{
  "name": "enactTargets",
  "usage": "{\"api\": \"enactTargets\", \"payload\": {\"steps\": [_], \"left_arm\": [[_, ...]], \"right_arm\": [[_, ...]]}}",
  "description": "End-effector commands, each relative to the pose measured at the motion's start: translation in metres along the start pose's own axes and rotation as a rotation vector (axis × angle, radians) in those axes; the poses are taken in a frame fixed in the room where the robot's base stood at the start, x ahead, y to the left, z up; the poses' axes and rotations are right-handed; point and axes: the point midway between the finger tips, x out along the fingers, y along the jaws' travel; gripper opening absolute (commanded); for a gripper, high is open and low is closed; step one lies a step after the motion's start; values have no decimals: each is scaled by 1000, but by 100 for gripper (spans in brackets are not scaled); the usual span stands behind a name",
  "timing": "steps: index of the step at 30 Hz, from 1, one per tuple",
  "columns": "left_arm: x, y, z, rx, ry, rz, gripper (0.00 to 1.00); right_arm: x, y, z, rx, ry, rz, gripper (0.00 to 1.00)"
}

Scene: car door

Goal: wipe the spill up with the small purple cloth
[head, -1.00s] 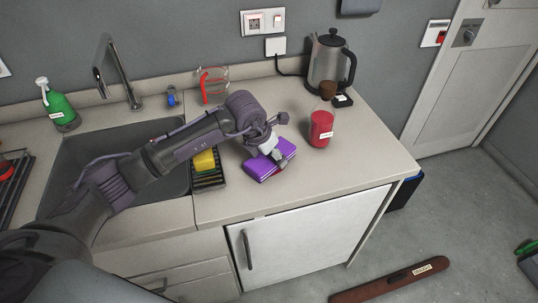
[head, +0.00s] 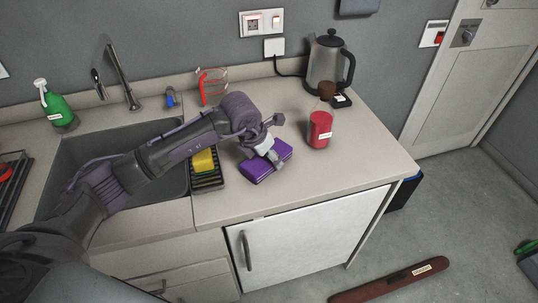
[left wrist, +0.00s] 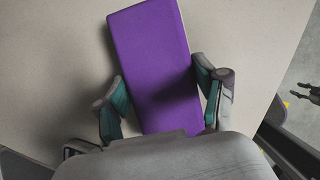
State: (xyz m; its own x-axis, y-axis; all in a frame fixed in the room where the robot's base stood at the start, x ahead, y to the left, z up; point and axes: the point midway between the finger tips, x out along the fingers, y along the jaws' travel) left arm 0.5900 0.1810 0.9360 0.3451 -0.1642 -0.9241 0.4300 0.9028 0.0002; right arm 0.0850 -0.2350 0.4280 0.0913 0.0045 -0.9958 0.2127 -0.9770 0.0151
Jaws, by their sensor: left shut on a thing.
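The small purple cloth (head: 262,170) is a thick, folded-looking rectangular pad on the counter, right of the sink. My left gripper (head: 273,158) reaches over it from the left and is shut on it. In the left wrist view the cloth (left wrist: 155,60) lies between the two fingers of my left gripper (left wrist: 165,100), one at each long side. Its near end is hidden by the gripper body. I cannot make out a spill in either view. A dark finger-like shape at the right edge of the left wrist view may be my right gripper (left wrist: 304,92).
A red labelled jar (head: 320,130) stands right of the cloth, with a kettle (head: 328,65) behind. A yellow sponge (head: 203,162) sits on a dark rack (head: 208,182) beside the sink (head: 75,170). A measuring jug (head: 212,85) stands at the back. The counter's front right is clear.

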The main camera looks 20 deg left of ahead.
Motion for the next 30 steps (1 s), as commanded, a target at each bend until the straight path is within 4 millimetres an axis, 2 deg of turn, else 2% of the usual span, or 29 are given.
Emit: {"api": "enactTargets", "payload": {"steps": [16,30], "left_arm": [[-3,4,-7,0,0,-1,42],[0,1,-2,0,0,-1,42]], "right_arm": [[0,0,0,0,0,0,40],[3,1,0,-1,0,1,40]]}}
